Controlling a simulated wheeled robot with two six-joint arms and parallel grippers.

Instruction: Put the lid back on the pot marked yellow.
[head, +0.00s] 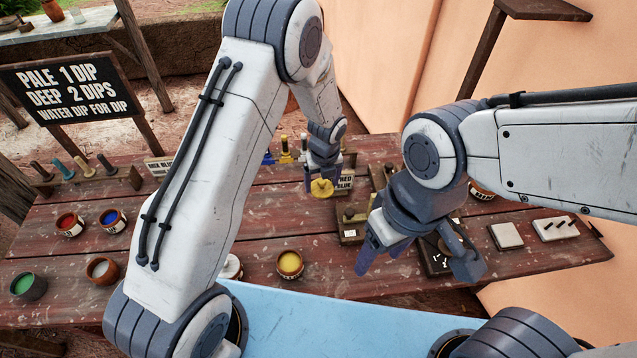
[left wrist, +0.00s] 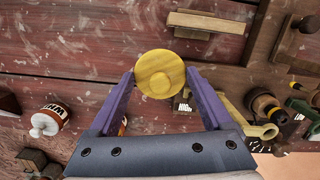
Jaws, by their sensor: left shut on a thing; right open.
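My left gripper (head: 322,180) is shut on a round yellow lid (head: 321,189) and holds it above the back middle of the table. In the left wrist view the yellow lid (left wrist: 160,75) sits between the two purple fingertips of the left gripper (left wrist: 161,78). An open pot with yellow inside (head: 290,264) stands near the table's front edge, below the lid in the head view; its marking is too small to read. My right gripper (head: 415,266) is open and empty over the right part of the table.
Open pots of red (head: 70,224), blue (head: 112,221), green (head: 28,286) and pale (head: 102,269) stand at the left. Another pot (head: 231,267) is partly hidden by my left arm. A dark tray (head: 435,262) lies under my right gripper. Pale slabs (head: 506,236) lie at the right.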

